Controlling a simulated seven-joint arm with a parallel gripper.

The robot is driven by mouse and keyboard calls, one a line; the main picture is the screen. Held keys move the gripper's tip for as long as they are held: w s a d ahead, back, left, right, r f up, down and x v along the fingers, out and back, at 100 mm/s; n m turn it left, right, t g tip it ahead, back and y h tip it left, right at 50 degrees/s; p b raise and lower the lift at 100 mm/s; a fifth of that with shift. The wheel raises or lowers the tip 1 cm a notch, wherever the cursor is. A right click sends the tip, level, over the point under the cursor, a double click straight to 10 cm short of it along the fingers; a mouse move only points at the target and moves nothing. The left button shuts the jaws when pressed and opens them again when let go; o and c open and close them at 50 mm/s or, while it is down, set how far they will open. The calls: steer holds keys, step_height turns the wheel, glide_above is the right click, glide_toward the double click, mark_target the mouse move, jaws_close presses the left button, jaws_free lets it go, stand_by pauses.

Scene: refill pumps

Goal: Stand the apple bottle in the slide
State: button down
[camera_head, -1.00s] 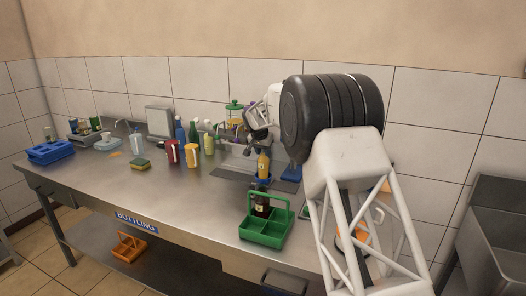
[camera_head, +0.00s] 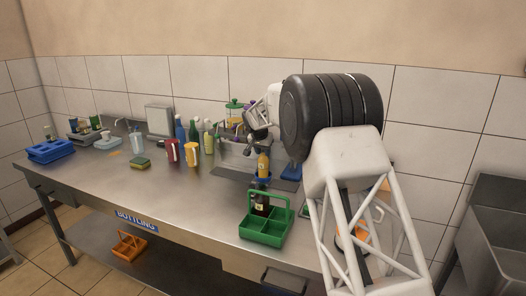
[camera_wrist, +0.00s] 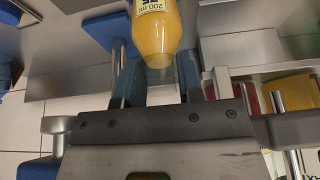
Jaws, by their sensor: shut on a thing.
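The yellow bottle (camera_head: 263,164), which I take for the apple bottle, stands upright at the dispensing station, just in front of my gripper (camera_head: 255,149). In the wrist view the bottle (camera_wrist: 164,38) lies between my two fingers (camera_wrist: 158,75), and part of its label reads 200 ml. My gripper is shut on it. A blue holder (camera_head: 261,181), seemingly the slide, is directly below the bottle. The bottle's base meets or overlaps the holder in the head view; I cannot tell whether it is fully seated.
A green crate (camera_head: 265,234) with a dark bottle (camera_head: 262,203) stands in front of the station. Red (camera_head: 172,150) and orange (camera_head: 192,154) containers and several bottles stand to the left. A sponge (camera_head: 140,162) and blue crate (camera_head: 50,151) are farther left.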

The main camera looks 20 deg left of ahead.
steer(key=shift+f, duration=0.3)
stand_by(0.4)
steer(key=c, duration=0.7)
jaws_free()
steer(key=shift+f, duration=0.1)
steer(key=shift+r, duration=4.55)
